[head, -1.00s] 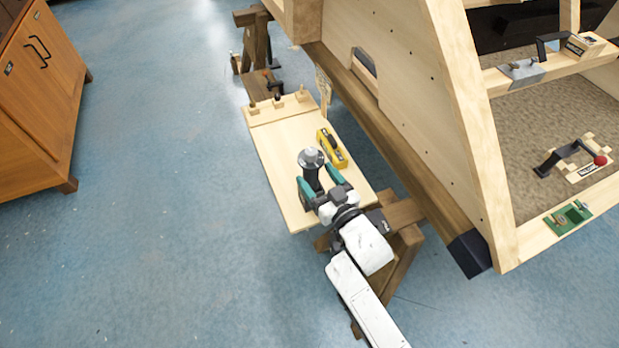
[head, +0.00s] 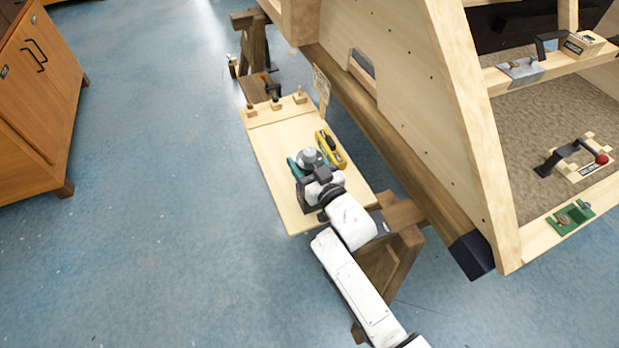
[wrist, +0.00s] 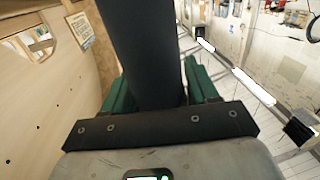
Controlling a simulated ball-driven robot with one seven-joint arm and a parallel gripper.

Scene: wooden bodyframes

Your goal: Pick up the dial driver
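The dial driver (head: 308,156) has a rounded silver-grey top and a dark body; I take it for the named object. It stands upright on the pale board in the head view, its lower part hidden by my gripper (head: 310,163). In the wrist view, its thick black body (wrist: 145,50) rises between the two green fingers of my gripper (wrist: 160,88). The fingers lie on either side of it. I cannot tell whether both press on it.
The pale wooden board (head: 275,165) rests on trestles and carries a yellow tool (head: 331,149) close to the driver's right. Small wooden pegs (head: 276,103) stand at its far end. The big wooden frame (head: 420,100) rises at the right. Open blue floor lies left.

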